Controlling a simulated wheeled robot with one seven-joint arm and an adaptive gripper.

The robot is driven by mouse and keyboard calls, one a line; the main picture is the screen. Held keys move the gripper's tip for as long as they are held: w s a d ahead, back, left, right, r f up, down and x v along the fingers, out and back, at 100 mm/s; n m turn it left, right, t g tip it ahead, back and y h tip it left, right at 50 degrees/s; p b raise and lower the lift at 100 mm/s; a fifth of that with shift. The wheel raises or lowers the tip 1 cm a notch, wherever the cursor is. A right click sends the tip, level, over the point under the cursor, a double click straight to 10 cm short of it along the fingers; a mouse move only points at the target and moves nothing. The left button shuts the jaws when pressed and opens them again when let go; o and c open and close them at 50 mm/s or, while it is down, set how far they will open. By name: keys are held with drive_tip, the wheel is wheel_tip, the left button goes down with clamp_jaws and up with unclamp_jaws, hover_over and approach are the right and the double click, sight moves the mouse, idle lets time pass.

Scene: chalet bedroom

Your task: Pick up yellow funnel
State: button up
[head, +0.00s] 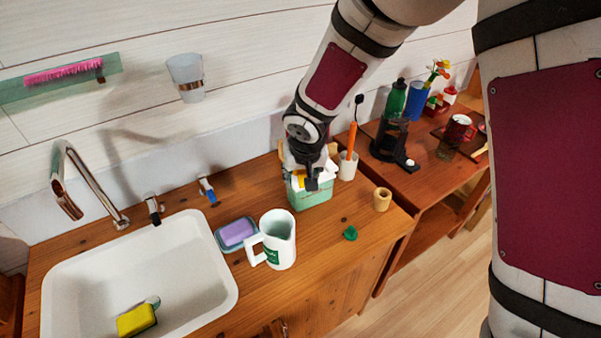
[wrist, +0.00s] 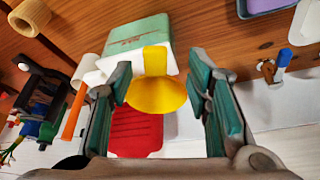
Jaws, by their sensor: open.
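The yellow funnel (wrist: 158,95) shows in the wrist view between my open fingers, its wide cone facing the camera side and a yellow tab above it. In the head view only a bit of yellow (head: 299,182) shows beside the fingers. It is at a light green box (head: 309,198) on the wooden counter, which also shows in the wrist view (wrist: 135,34). My gripper (head: 312,181) is over the box, with a finger on each side of the funnel (wrist: 161,75). I cannot tell whether the fingers touch it. The arm and gripper hide part of the box's contents.
A red item (wrist: 135,132) and white pieces crowd the box. A white cup with an orange brush (head: 348,164) stands close right. A white jug (head: 277,240), purple soap (head: 238,232), wooden cup (head: 382,200) and green piece (head: 350,233) are nearby. The sink (head: 210,285) is left.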

sight(301, 178)
drive_tip(key=shift+d+p+x, duration=0.1)
drive_tip(key=shift+p+x, duration=0.15)
drive_tip(key=shift+x, duration=1.05)
drive_tip(key=shift+d+p+x, duration=0.15)
drive_tip(key=shift+p+x, duration=0.05)
drive_tip(key=shift+x, duration=1.15)
drive_tip(key=shift+w, duration=0.15)
clamp_jaws()
